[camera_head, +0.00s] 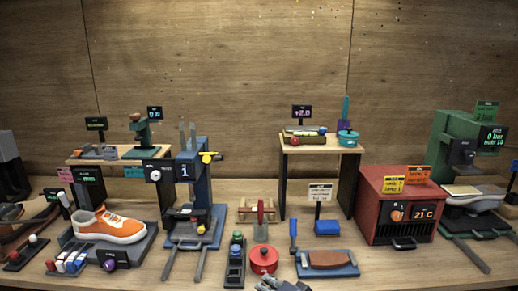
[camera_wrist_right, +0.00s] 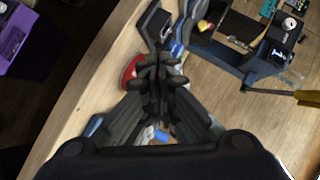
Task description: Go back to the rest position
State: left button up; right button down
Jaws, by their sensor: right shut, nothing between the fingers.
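My right gripper (camera_head: 283,285) shows only in part at the bottom middle of the head view, in front of the red round pot (camera_head: 263,259) and the tray with a brown block (camera_head: 327,260). In the right wrist view my right gripper (camera_wrist_right: 160,62) has its dark fingers together, with nothing held between them. The red pot (camera_wrist_right: 131,72) shows beside the fingertips there, partly hidden. My left gripper is in neither view.
The wooden workbench (camera_head: 225,275) is crowded. An orange sneaker (camera_head: 110,226) sits at left, a blue press (camera_head: 195,195) near the middle, and a red heater box (camera_head: 395,205) and green machine (camera_head: 450,140) at right. A raised shelf (camera_head: 320,150) stands behind.

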jog(key=s+d+f+n+g+h, duration=0.2)
jog(key=s+d+f, duration=0.3)
jog(key=s, duration=0.3)
jog(key=s+d+f+n+g+h, duration=0.1)
jog(key=s+d+f+n+g, duration=0.1)
jog(key=s+d+f, duration=0.35)
jog(key=s+d+f+n+g+h, duration=0.2)
jog(key=s+d, duration=0.2)
jog(key=s, duration=0.6)
jog(key=s+d+f+n+g+h, duration=0.1)
jog(key=s+d+n+g+h, duration=0.2)
jog(key=s, duration=0.7)
notch_tip(320, 180, down, 26)
jog(key=s+f+y, duration=0.1)
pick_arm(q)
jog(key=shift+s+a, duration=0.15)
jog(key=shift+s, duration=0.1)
pick_arm(e)
jog(key=s+d+f, duration=0.2)
jog(key=s+f, duration=0.5)
jog(key=s, duration=0.1)
jog(key=s+d+f+g, duration=0.1)
jog(key=s+f, duration=0.7)
jog(key=s, duration=0.1)
jog(key=shift+d+f, duration=0.2)
jog(key=shift+d, duration=0.2)
jog(key=shift+s, duration=0.15)
